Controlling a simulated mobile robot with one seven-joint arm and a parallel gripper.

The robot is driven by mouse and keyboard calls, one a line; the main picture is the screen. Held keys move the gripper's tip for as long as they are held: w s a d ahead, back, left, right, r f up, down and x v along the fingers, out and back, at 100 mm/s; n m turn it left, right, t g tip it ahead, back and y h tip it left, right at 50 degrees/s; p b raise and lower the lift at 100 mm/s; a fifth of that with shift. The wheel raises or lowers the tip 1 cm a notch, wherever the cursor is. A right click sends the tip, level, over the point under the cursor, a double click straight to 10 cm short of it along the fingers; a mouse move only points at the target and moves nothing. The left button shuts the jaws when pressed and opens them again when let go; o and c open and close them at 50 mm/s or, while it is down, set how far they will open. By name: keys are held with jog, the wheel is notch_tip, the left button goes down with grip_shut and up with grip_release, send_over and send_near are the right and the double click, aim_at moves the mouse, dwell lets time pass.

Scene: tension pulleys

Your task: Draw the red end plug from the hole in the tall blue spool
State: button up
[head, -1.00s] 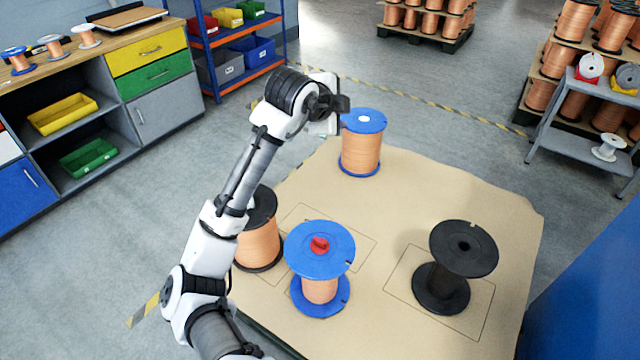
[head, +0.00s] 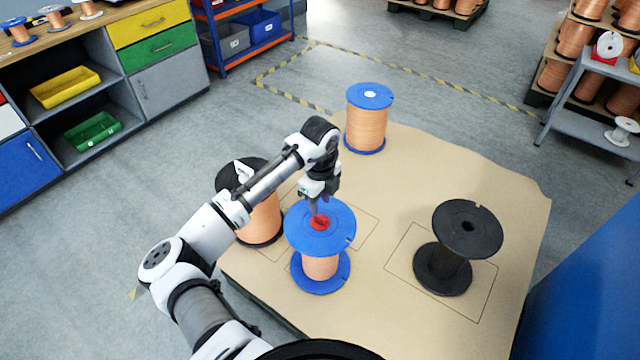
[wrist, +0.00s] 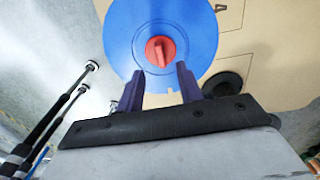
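The red end plug (head: 320,222) sits in the centre of the top flange of the blue spool (head: 338,240), which is wound with copper wire and stands at the near side of the tan board. In the wrist view the plug (wrist: 160,51) shows a raised grip bar across its round face, on the blue flange (wrist: 120,30). My gripper (head: 316,207) points down just above the flange, beside the plug. In the wrist view its two dark fingers (wrist: 160,84) are spread apart with nothing between them, and the plug lies beyond their tips.
A black-flanged copper spool (head: 262,220) stands close on the left, partly behind my arm. An empty black spool (head: 467,230) stands to the right in a drawn rectangle. Another blue copper spool (head: 368,125) with a white centre stands at the back. The board (head: 430,165) is clear between them.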

aim_at(320, 217)
notch_tip(320, 217, down, 6)
jog(key=shift+r+p, duration=0.1)
jog(key=shift+p, duration=0.2)
jog(key=shift+c, duration=0.2)
grip_shut()
